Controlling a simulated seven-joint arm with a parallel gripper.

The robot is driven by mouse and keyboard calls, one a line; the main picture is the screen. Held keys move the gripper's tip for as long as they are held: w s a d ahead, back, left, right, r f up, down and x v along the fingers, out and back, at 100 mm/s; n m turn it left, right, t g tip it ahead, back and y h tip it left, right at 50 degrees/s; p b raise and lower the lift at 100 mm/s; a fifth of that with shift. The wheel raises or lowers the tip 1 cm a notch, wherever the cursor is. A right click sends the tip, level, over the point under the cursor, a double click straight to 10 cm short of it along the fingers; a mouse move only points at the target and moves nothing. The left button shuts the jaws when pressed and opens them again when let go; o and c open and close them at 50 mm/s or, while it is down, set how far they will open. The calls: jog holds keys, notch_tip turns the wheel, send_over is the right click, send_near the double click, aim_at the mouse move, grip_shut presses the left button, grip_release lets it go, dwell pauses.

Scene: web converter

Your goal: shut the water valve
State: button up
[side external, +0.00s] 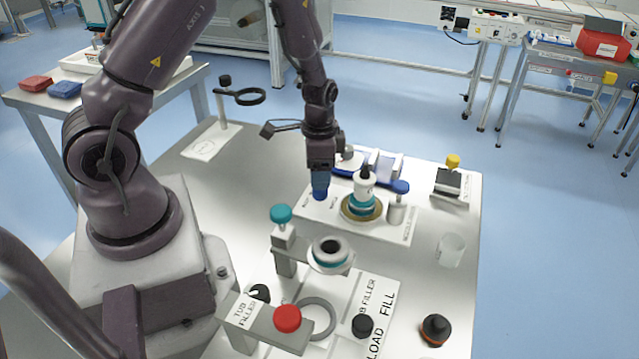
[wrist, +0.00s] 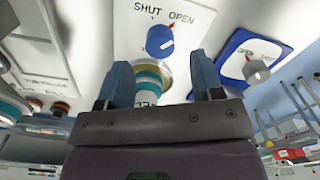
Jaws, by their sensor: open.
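The water valve appears in the wrist view as a blue round knob (wrist: 159,40) on a white panel (wrist: 112,17) marked SHUT and OPEN. A red mark shows at the knob's upper right, toward OPEN. My gripper (wrist: 160,62) is open and empty, its blue fingers to the left and right of the knob in the picture, with gaps on both sides. In the side view my gripper (side external: 319,192) points down over the left part of the white panel (side external: 318,216).
A blue-edged panel with a grey knob (wrist: 256,71) is nearby. A teal knob (side external: 281,214) and a red button (side external: 287,318) stand nearer the camera.

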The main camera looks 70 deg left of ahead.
aim_at(320, 192)
jog(key=shift+f, duration=2.1)
jog(key=c, duration=0.9)
